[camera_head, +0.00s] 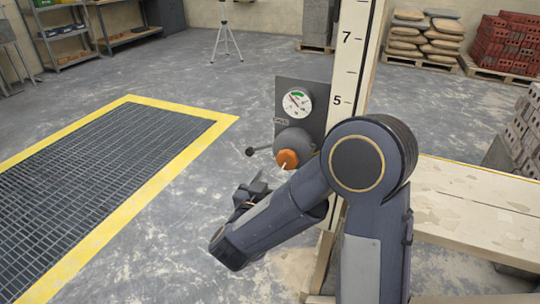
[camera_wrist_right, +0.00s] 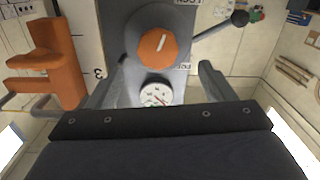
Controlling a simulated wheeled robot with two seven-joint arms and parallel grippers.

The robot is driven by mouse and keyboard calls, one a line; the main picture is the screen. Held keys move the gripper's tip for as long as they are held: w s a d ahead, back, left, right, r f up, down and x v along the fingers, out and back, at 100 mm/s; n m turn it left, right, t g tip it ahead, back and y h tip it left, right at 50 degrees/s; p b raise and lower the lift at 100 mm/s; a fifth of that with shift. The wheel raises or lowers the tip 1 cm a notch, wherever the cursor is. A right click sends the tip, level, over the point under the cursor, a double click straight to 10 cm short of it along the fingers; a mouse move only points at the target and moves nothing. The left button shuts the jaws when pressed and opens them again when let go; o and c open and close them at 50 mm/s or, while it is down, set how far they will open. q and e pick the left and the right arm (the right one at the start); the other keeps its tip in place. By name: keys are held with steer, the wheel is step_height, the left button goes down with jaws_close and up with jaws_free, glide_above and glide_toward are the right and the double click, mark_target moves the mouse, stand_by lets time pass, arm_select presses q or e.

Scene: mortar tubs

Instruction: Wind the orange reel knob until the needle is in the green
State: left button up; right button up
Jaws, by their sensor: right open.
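The orange reel knob (camera_head: 287,159) with a pale stripe sits on the front of a grey reel (camera_head: 295,138), below a round white gauge (camera_head: 297,102) on a dark plate. The gauge has a green arc near its top; the needle is too small to read surely. In the right wrist view the knob (camera_wrist_right: 158,47) lies ahead of the fingers and the gauge (camera_wrist_right: 155,93) shows between them. My right gripper (camera_head: 254,190) is open and empty, below and left of the knob, apart from it. My left gripper is not in view.
A crank with a black ball (camera_head: 250,152) sticks out left of the reel. A numbered white post (camera_head: 350,75) stands behind the plate, and a plank bench (camera_head: 480,205) lies to the right. A yellow-edged floor grate (camera_head: 100,165) is at left. An orange fitting (camera_wrist_right: 55,65) shows in the wrist view.

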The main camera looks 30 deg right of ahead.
mark_target(287, 162)
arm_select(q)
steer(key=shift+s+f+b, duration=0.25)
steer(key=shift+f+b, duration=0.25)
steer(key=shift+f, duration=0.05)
arm_select(e)
steer(key=shift+h, duration=0.3)
steer(key=x, duration=0.7)
steer(key=shift+w+d, duration=0.15)
steer(key=shift+d, duration=0.1)
steer(key=c, duration=1)
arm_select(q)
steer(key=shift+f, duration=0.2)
arm_select(e)
steer(key=shift+f, duration=0.1)
steer(key=m+b, duration=0.4)
steer(key=m, duration=0.1)
steer(key=shift+f+m, duration=0.15)
steer(key=shift+m, duration=0.15)
steer(key=m+b, duration=0.3)
steer(key=m, duration=0.1)
steer(key=shift+d, duration=0.1)
arm_select(q)
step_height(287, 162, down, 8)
steer(key=b, duration=0.1)
arm_select(e)
steer(key=shift+m, duration=1.1)
